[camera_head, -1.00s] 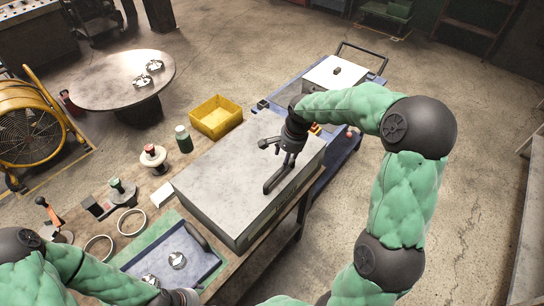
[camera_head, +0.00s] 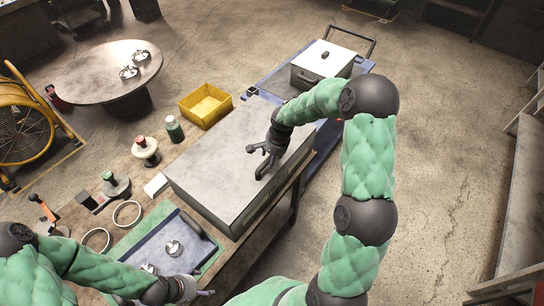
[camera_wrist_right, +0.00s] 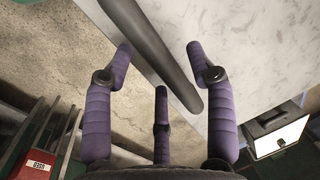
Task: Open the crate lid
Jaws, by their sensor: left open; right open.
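A large grey crate (camera_head: 213,167) with a flat, shut lid stands on the workbench in the head view. A dark bar handle (camera_wrist_right: 152,42) lies along the lid's edge in the right wrist view. My right gripper (camera_head: 257,162) is over the lid near its right side. In the right wrist view, its purple fingers (camera_wrist_right: 160,62) are spread, with the bar between them; I cannot tell whether they touch it. My left gripper (camera_head: 207,293) is open and low at the bottom, by the blue tray's front edge.
The blue tray (camera_head: 150,240) holds metal parts. A yellow bin (camera_head: 207,104), a green bottle (camera_head: 174,129) and polishing tools stand behind and left of the crate on the bench. A cart with a white lidded box (camera_head: 322,62) is beyond it.

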